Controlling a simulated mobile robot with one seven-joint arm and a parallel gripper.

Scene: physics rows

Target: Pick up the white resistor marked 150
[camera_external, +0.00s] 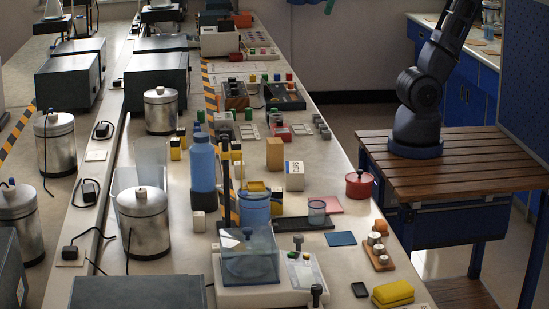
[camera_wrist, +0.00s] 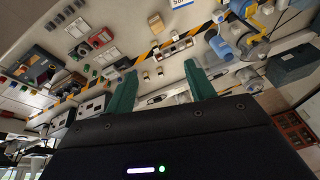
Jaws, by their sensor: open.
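I cannot read a 150 marking on anything, so I cannot tell which piece is the white resistor. In the wrist view, small pale blocks (camera_wrist: 160,73) lie on the bench between and beyond my fingers. My gripper (camera_wrist: 160,70) shows in the wrist view with two green fingers spread apart and nothing between them. It is above the bench, clear of the things on it. In the external view my gripper is out of the picture; only part of my arm shows at upper right.
The long bench (camera_external: 345,222) is crowded. It holds a blue bottle (camera_external: 203,163), metal canisters (camera_external: 142,219), a clear-covered balance (camera_external: 249,258), a white CUPS box (camera_external: 294,177), a red pot (camera_external: 358,186) and a yellow sponge (camera_external: 393,292). Some bare surface shows near the right edge.

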